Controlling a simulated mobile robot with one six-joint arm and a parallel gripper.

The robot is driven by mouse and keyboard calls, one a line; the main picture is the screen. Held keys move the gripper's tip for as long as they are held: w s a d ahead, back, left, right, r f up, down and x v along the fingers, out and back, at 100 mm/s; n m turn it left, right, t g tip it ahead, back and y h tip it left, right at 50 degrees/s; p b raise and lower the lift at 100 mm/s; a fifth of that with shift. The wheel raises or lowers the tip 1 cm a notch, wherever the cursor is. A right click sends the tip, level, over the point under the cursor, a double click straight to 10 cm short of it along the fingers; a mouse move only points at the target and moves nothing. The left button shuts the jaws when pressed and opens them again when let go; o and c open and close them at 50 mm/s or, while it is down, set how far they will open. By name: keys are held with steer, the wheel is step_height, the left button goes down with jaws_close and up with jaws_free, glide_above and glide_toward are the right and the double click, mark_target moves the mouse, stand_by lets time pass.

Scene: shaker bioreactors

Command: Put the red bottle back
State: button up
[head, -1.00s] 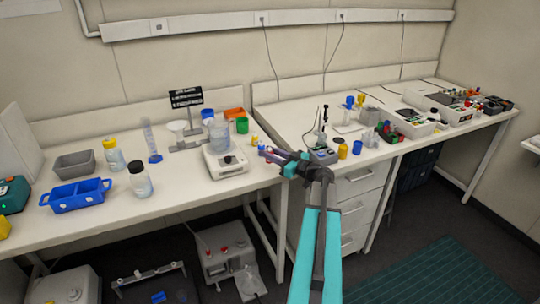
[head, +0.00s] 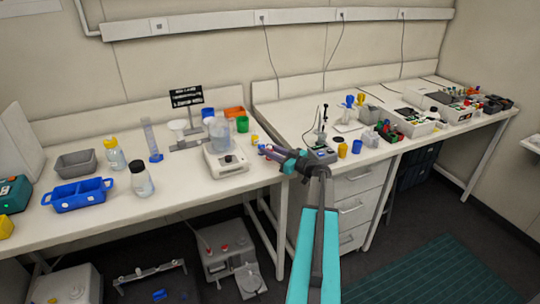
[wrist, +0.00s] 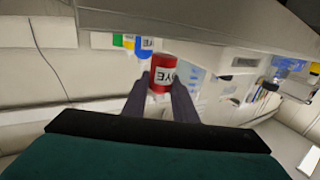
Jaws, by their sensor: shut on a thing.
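The red bottle (wrist: 163,74) shows in the wrist view between the two dark fingers of my gripper (wrist: 160,98). It has a white label with dark lettering, upside down in this view. My gripper is shut on it. In the head view my gripper (head: 268,151) is at the right end of the left bench, near the gap between the benches, and the red bottle is small and mostly hidden there. Small bottles with yellow (wrist: 130,41), green and blue colours stand beyond the red bottle in the wrist view.
A white stirrer with a beaker (head: 227,160) stands just left of my gripper. A small blue-grey device (head: 322,156) and a yellow pot (head: 342,150) are to the right.

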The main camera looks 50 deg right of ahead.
steer(key=shift+f+p, duration=0.3)
steer(key=shift+f, duration=0.9)
steer(key=shift+f, duration=0.15)
steer(key=o, duration=0.9)
steer(key=shift+o, duration=0.2)
steer(key=shift+s, duration=0.1)
steer(key=s+d+b, duration=0.1)
steer(key=s+b, duration=0.2)
steer(key=s, duration=0.8)
steer(key=shift+s, duration=0.4)
steer(key=shift+s, duration=0.1)
